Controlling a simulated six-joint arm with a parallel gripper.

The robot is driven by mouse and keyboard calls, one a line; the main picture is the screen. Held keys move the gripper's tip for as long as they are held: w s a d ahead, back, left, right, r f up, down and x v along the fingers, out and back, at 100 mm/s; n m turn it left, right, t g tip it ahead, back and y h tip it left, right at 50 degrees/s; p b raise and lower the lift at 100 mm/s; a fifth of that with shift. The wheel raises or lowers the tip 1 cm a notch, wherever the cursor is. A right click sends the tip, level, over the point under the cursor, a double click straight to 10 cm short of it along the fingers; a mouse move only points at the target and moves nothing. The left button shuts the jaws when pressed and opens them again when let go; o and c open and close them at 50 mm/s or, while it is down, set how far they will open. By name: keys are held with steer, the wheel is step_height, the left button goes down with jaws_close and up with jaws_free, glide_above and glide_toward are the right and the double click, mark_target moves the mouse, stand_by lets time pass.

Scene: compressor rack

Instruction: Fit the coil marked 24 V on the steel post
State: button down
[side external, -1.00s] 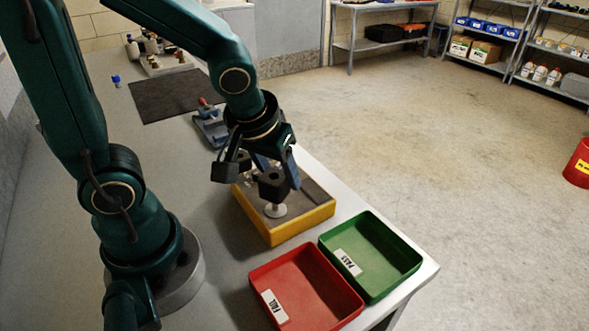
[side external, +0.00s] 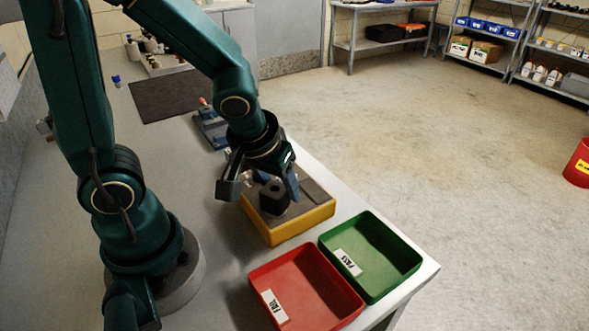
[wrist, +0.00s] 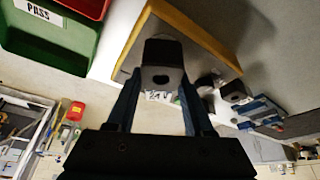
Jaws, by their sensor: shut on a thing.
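In the wrist view the coil (wrist: 164,52) sits between the fingertips of my gripper (wrist: 161,78). It shows a dark hole, and a white label with what looks like 24 (wrist: 157,96) is partly visible between the fingers. The steel post is hidden in the side view, so I cannot tell whether the coil is around it.
A red FAIL tray (side external: 318,284) and a green PASS tray (side external: 385,252) stand close by at the front right. A blue-grey vise-like tool (side external: 211,129) and a dark mat (side external: 172,95) lie farther back. The bench between mat and arm base is mostly clear.

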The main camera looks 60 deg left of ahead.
steer(key=shift+f, duration=0.3)
jaws_free()
stand_by(0.3)
steer(key=shift+r, duration=3.5)
